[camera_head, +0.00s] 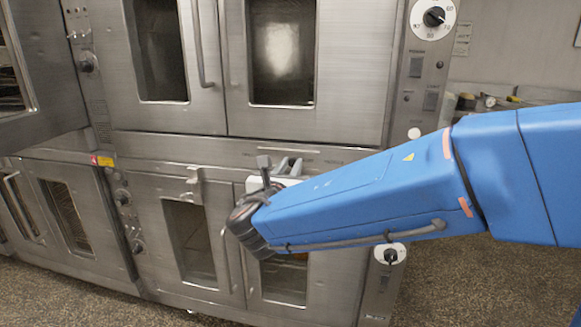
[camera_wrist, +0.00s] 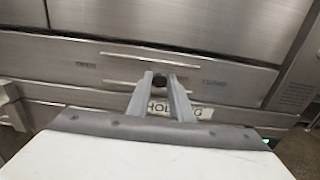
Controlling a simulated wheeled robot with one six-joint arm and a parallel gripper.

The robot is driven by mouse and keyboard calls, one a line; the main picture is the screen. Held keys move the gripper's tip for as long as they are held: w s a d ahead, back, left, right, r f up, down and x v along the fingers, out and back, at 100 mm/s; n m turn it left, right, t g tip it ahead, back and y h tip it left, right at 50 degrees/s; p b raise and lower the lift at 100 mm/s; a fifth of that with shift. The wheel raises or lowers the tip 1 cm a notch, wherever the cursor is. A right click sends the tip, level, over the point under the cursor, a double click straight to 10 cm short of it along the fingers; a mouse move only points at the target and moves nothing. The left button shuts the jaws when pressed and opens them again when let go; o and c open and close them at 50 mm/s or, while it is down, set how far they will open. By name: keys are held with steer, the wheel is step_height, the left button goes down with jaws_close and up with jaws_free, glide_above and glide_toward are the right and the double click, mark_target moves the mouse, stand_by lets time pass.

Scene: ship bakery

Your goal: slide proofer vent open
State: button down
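The proofer vent panel (camera_wrist: 235,85) is a metal strip across the wrist view, marked OPEN (camera_wrist: 85,65) on the left and CLOSED (camera_wrist: 215,82) on the right. A small dark round knob (camera_wrist: 160,81) sits between the two words. My gripper (camera_wrist: 160,76) has one grey finger on each side of the knob, with little or no gap. Whether both fingers press on it is unclear. In the head view my gripper (camera_head: 290,166) reaches the strip between the upper and lower doors, and my blue arm hides part of the panel.
A partly covered HOLDING label (camera_wrist: 192,113) lies below the vent panel. Upper doors (camera_head: 170,55) and lower doors (camera_head: 185,220) with long handles are closed. A latch (camera_head: 194,178) sticks out left of my gripper. At far left an upper door (camera_head: 25,70) stands open.

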steer(key=a, duration=0.7)
steer(key=shift+w+a, duration=0.4)
steer(key=shift+w, duration=0.05)
steer(key=c, duration=1.6)
jaws_free()
steer(key=shift+a, duration=0.1)
steer(key=s, duration=0.5)
steer(key=s+a, duration=0.1)
steer(key=s, duration=0.5)
steer(key=s+a, duration=0.1)
steer(key=s, duration=0.5)
steer(key=shift+s, duration=0.15)
